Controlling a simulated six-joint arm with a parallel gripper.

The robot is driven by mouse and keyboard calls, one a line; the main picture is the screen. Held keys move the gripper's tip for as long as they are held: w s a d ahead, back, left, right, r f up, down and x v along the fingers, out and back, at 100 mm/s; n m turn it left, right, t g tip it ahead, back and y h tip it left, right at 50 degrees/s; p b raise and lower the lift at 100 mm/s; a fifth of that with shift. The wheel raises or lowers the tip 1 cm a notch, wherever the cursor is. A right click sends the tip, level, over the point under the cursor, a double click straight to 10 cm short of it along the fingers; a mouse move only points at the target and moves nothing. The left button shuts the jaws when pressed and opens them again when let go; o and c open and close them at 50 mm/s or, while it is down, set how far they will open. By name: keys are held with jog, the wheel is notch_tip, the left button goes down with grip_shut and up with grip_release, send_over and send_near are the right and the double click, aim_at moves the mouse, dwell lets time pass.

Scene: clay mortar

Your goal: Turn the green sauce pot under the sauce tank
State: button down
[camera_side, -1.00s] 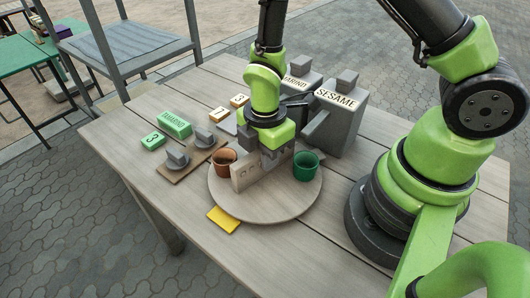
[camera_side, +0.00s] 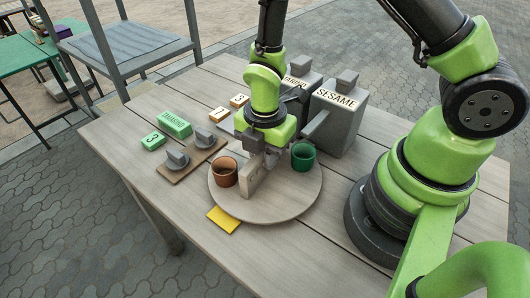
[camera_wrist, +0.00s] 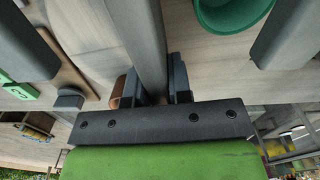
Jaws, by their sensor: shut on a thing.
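A round wooden turntable (camera_side: 285,209) carries a green pot (camera_side: 303,155) at its right and a brown pot (camera_side: 224,172) at its left. An upright pale board (camera_side: 252,182) stands between them. My gripper (camera_side: 270,157) is shut on this board; its fingers also straddle the board (camera_wrist: 140,35) in the wrist view. The green pot (camera_wrist: 232,14) shows at the top there. The grey SESAME tank (camera_side: 337,120) stands behind the turntable, its slanted spout (camera_side: 315,124) close to the green pot. Whether the spout is over the pot I cannot tell. A second tank (camera_side: 299,80) is partly hidden by my arm.
A yellow plate (camera_side: 224,220) lies at the turntable's front edge. A brown board with grey knobs (camera_side: 178,160), green label blocks (camera_side: 175,124) and cream number blocks (camera_side: 217,115) lie to the left. The table's front left is clear.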

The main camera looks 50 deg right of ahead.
dwell(0.3)
jog(key=c, duration=1)
grip_release()
jog(key=shift+c, duration=0.2)
jog(key=shift+r, duration=0.1)
notch_tip(320, 180, up, 10)
jog(key=shift+f, duration=0.15)
jog(key=s+d+r+m+t+y, duration=0.1)
jog(key=s+r+m+t, duration=0.2)
jog(key=s+r+m, duration=0.2)
jog(key=s+d+r+m+t+y, duration=0.1)
jog(key=s+r+m+t, duration=0.3)
jog(key=r+m, duration=0.8)
jog(key=s+m, duration=0.1)
jog(key=m, duration=0.5)
jog(key=shift+s+d+m, duration=0.3)
jog(key=shift+s+d, duration=0.05)
jog(key=shift+d, duration=0.05)
